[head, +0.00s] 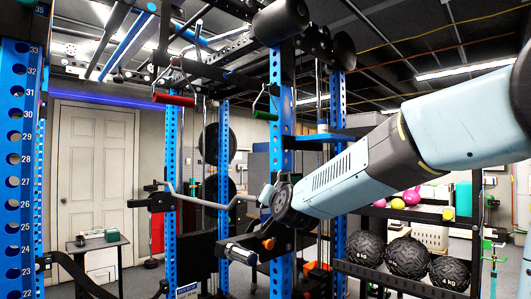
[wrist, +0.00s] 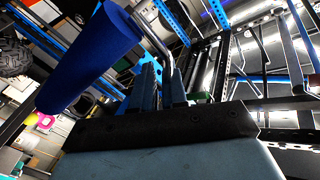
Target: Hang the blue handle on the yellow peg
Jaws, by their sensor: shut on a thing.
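My gripper (head: 266,194) is at the end of my arm, which reaches in from the right in the head view, in front of a blue rack upright. In the wrist view my gripper (wrist: 164,84) is shut on the metal rod of the blue handle. The thick blue grip of the blue handle (wrist: 88,58) hangs off to the left of the fingers, slanted. I cannot make out the blue handle clearly in the head view. I cannot pick out the yellow peg for certain in either view.
A red handle (head: 173,99) and a green handle (head: 265,115) hang from the upper rack. Blue uprights (head: 170,150) stand close around my gripper. A bent grey bar (head: 215,204) lies just left of it. Black balls (head: 407,257) sit on a shelf at right.

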